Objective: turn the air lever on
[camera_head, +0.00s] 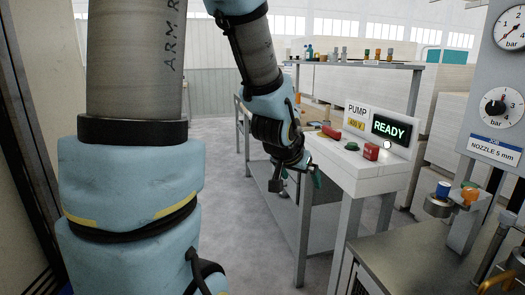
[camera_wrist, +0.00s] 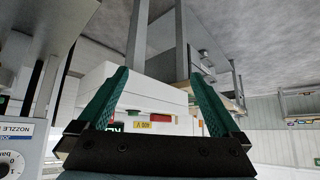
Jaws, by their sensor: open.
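No part in view is labelled as the air lever, and I cannot tell which one it is. A grey panel (camera_head: 478,122) at the right carries a knob marked bar (camera_head: 501,107) and a gauge (camera_head: 509,27). Below it are small blue (camera_head: 443,189) and orange (camera_head: 470,194) fittings. My gripper (camera_head: 299,180) is at the left of the white pump console (camera_head: 350,168), low by its front edge. In the wrist view, its green fingers (camera_wrist: 160,76) are spread with nothing held between them. The console (camera_wrist: 150,98) shows upside down beyond them.
The console bears a red button (camera_head: 331,132), a red block (camera_head: 371,152) and a lit READY display (camera_head: 389,130). A grey metal bench (camera_head: 275,193) stands below and behind my gripper. Open floor (camera_head: 235,245) lies left of the bench. A metal machine top (camera_head: 420,245) fills the lower right.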

